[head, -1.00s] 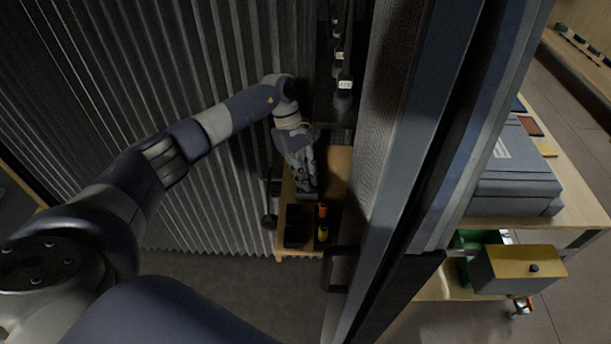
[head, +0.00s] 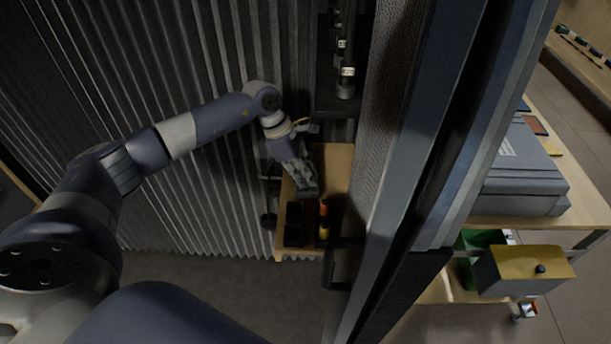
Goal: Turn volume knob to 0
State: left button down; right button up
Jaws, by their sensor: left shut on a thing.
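My left gripper (head: 305,189) reaches in from the left, over the small wooden shelf (head: 337,164) beside the corrugated wall. It is shut on a small dark thing at the shelf's left side. I cannot make out whether this is the volume knob, as the fingers hide it. No volume knob or scale can be read in the head view. My right gripper is out of view.
Dark boxes (head: 294,224) and an orange-and-yellow item (head: 323,218) sit at the shelf's front. Bottles (head: 346,80) stand on a dark rack behind. A tall grey post (head: 420,150) bounds the right. Beyond it, a grey case (head: 520,170) lies on a bench.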

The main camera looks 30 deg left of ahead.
pick_arm(q)
jog(key=n+t+b, duration=0.1)
jog(key=n, duration=0.2)
jog(key=shift+s+n+y, duration=0.1)
jog(key=shift+n+y, duration=0.2)
jog(key=shift+n, duration=0.1)
jog(key=n+t+b, duration=0.1)
jog(key=n, duration=0.1)
jog(key=shift+d+f+n+y, duration=0.1)
jog(key=shift+d+n+y, duration=0.05)
jog(key=shift+n+y, duration=0.2)
jog(key=n+y+b, duration=0.1)
jog(key=n+b, duration=0.1)
jog(key=n, duration=0.1)
jog(key=shift+d+n+t+b, duration=0.1)
jog(key=shift+n+t+b, duration=0.15)
jog(key=shift+t+b, duration=0.15)
jog(key=n+y+b, duration=0.2)
jog(key=n+b, duration=0.1)
jog(key=n, duration=0.1)
jog(key=shift+d+n, duration=0.15)
jog(key=shift+n, duration=0.15)
jog(key=n+y+b, duration=0.2)
jog(key=n, duration=0.2)
jog(key=shift+d+n+b, duration=0.1)
jog(key=shift+n+b, duration=0.2)
jog(key=shift+n+g+y+b, duration=0.55)
jog(key=shift+n+g+b, duration=0.15)
jog(key=shift+n, duration=1.5)
